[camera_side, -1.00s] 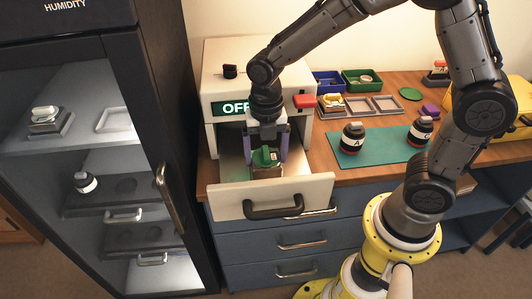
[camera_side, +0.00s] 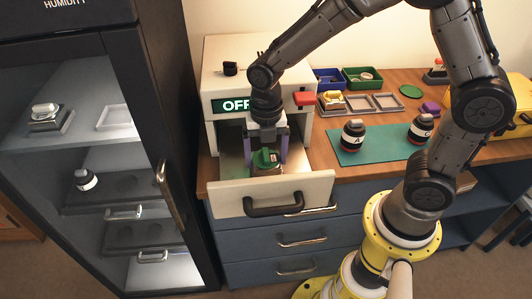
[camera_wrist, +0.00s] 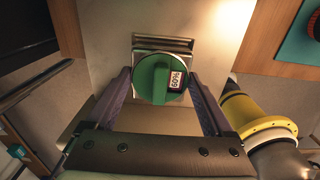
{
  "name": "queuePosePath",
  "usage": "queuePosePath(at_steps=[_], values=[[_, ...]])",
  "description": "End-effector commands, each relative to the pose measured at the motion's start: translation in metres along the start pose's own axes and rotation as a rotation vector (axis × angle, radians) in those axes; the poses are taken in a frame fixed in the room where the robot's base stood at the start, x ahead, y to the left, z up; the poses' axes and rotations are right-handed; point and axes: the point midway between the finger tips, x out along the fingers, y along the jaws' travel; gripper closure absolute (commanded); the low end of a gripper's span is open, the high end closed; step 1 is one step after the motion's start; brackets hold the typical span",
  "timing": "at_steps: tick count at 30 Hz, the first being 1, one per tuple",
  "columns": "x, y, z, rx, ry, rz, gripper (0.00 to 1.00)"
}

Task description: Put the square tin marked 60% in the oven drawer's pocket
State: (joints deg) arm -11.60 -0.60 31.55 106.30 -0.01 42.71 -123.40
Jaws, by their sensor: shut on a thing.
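The square tin's green round lid with a raised grip bar (camera_wrist: 160,80) bears a label reading 60% in the wrist view. In the side view the green top (camera_side: 264,157) is inside the open oven drawer (camera_side: 230,193). My gripper (camera_side: 266,158) reaches down into the drawer with its purple fingers on either side of the tin and is shut on it. In the wrist view a grey metal edge (camera_wrist: 163,42) shows behind the lid. The tin's lower part and the drawer's pocket are mostly hidden, so I cannot tell whether the tin is seated.
The oven (camera_side: 222,65) shows OFF above the drawer. On the bench to the right are a green mat (camera_side: 375,150) with two lettered jars, grey square trays (camera_side: 358,104), and blue and green bins (camera_side: 362,76). A humidity cabinet (camera_side: 150,120) stands close on the left.

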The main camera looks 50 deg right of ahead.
Motion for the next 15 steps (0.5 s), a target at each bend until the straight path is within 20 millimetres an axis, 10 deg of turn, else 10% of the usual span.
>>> queuePosePath(at_steps=[15], values=[[0.012,0.0,0.0,0.0,0.0,-0.001,0.69]])
